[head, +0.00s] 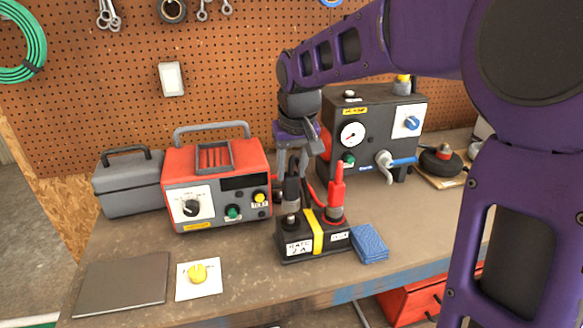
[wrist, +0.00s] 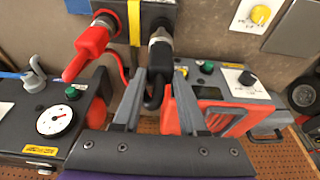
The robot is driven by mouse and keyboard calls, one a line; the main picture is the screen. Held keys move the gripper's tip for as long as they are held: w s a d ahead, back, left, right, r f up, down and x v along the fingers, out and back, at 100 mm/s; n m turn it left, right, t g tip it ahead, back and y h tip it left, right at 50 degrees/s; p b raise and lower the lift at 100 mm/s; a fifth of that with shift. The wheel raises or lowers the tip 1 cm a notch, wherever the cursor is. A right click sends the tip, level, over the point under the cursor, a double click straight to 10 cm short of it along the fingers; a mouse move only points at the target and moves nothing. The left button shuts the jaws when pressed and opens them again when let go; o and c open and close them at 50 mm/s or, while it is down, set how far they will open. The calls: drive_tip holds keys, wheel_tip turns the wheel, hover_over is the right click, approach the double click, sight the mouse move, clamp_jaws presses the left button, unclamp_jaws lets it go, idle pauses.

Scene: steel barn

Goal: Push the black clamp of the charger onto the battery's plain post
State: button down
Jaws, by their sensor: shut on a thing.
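The black battery (head: 300,256) with a yellow strap stands on the bench. The charger's black clamp (head: 291,187) is upright over the battery's left, plain post (head: 291,219). My gripper (head: 293,168) is shut on the black clamp from above; the clamp also shows between the fingers in the wrist view (wrist: 158,65). The clamp's lower end is at the grey post in both views; I cannot tell how far it is on. The red clamp (head: 336,190) stands on the other post, which has a red ring. The charger (head: 217,165) is the red box on the left.
A blue folded cloth (head: 369,244) lies right of the battery. A black gauge box (head: 376,115) stands behind, right. A grey toolbox (head: 130,185), a dark flat plate (head: 122,283) and a yellow knob on a white card (head: 198,278) lie left. The bench front centre is clear.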

drive_tip(key=shift+f, duration=0.2)
drive_tip(key=shift+f+b, duration=1.5)
drive_tip(key=shift+f, duration=0.4)
drive_tip(key=shift+f, duration=0.2)
drive_tip(key=shift+c, duration=1.8)
unclamp_jaws()
drive_tip(key=shift+r, duration=0.1)
drive_tip(key=p+v, duration=0.2)
drive_tip(key=v, duration=1.5)
drive_tip(key=shift+r+p, duration=0.2)
drive_tip(key=shift+p, duration=0.1)
